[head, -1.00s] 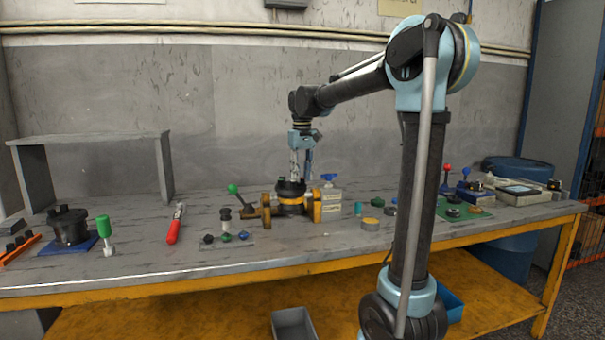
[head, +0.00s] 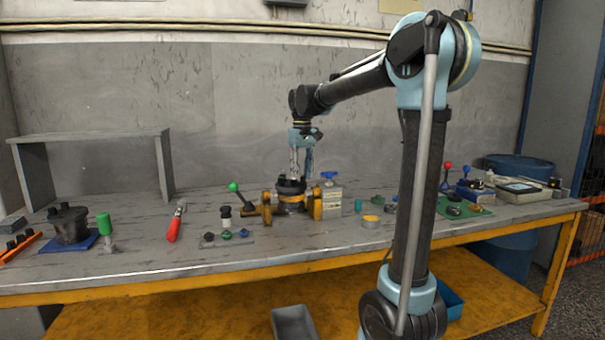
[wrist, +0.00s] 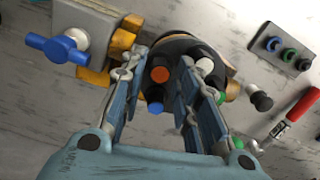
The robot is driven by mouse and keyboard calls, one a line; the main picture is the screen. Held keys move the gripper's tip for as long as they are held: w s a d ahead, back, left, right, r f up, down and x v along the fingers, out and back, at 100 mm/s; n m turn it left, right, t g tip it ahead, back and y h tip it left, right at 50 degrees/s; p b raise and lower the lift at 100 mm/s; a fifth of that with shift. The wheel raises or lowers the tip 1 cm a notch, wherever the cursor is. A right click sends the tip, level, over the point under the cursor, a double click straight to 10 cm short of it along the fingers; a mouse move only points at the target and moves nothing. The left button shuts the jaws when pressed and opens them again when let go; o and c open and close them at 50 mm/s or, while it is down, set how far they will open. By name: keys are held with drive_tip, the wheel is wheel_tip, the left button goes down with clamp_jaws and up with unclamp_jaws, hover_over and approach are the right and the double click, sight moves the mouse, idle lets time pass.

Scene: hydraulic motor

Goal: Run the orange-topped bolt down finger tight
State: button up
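The hydraulic motor (head: 291,203) is a dark round body with an orange band, clamped between yellow-orange blocks on the bench. In the wrist view its dark top face (wrist: 183,47) carries several coloured bolt heads. The orange-topped bolt (wrist: 160,74) lies between my fingers. A blue-topped bolt (wrist: 155,107) is nearer me, a white-topped one (wrist: 205,66) is to the right, and a green-topped one (wrist: 219,96) is partly behind the right finger. My gripper (wrist: 161,58) is open, its fingers either side of the orange top with gaps visible. In the head view my gripper (head: 301,172) points down over the motor.
A grey block with a blue handle (head: 329,190) stands right of the motor. A green-knobbed lever (head: 241,196) and a plate with several knobs (head: 227,238) are to the left. A red-handled tool (head: 174,225) lies farther left. The bench front is mostly clear.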

drive_tip(key=shift+f, duration=0.75)
drive_tip(key=shift+r, duration=0.2)
idle(0.5)
drive_tip(key=shift+c, duration=0.4)
drive_tip(key=c, duration=0.6)
drive_tip(key=shift+m, duration=2.7)
drive_tip(key=o, duration=0.7)
